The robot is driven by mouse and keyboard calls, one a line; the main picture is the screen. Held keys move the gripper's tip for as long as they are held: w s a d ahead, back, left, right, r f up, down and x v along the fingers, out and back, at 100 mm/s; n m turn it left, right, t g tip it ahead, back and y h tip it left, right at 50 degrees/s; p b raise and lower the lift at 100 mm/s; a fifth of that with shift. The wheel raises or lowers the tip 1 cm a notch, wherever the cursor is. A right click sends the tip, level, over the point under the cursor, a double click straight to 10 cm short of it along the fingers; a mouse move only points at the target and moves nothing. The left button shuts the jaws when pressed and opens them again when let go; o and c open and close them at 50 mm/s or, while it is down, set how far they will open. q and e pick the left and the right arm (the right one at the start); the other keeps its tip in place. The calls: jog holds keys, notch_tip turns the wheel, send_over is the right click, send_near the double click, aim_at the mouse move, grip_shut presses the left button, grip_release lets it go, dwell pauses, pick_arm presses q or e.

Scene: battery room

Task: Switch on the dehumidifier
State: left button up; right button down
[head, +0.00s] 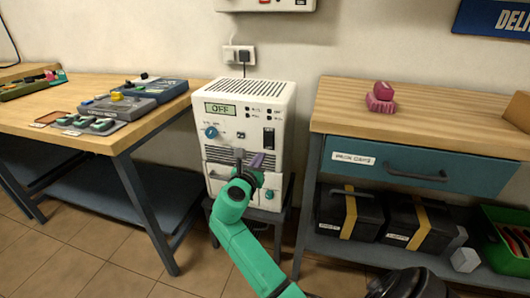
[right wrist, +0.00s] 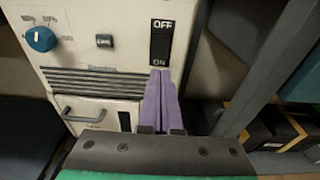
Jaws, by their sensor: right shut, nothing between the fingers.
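The dehumidifier (head: 228,128) is a white box on a dark stand between the two benches. Its display (head: 220,109) reads OFF. It has a blue knob (head: 211,132), which also shows in the right wrist view (right wrist: 40,39), and a black switch (head: 268,138) marked OFF above and ON below, seen close in the right wrist view (right wrist: 161,42). My right gripper (head: 257,160) is in front of the panel, its purple fingers shut and empty. In the right wrist view the fingertips (right wrist: 162,72) appear at the lower end of the switch; contact cannot be told. My left gripper is not in view.
A wooden bench (head: 60,121) with devices stands at left. A wooden-topped cabinet (head: 420,106) with a blue drawer (head: 400,166) stands close at right, with dark cases (head: 349,212) below. A plug (head: 244,57) sits in the wall socket above the dehumidifier.

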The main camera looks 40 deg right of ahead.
aim_at(268, 145)
jog(key=b+x, duration=0.1)
jog(key=x, duration=0.5)
jog(key=shift+d+f+b, duration=0.1)
jog(key=shift+d+b, duration=0.1)
jog(key=shift+b, duration=0.15)
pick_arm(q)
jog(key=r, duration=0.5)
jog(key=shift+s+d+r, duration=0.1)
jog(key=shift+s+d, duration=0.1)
pick_arm(e)
jog(key=shift+w+d, duration=0.25)
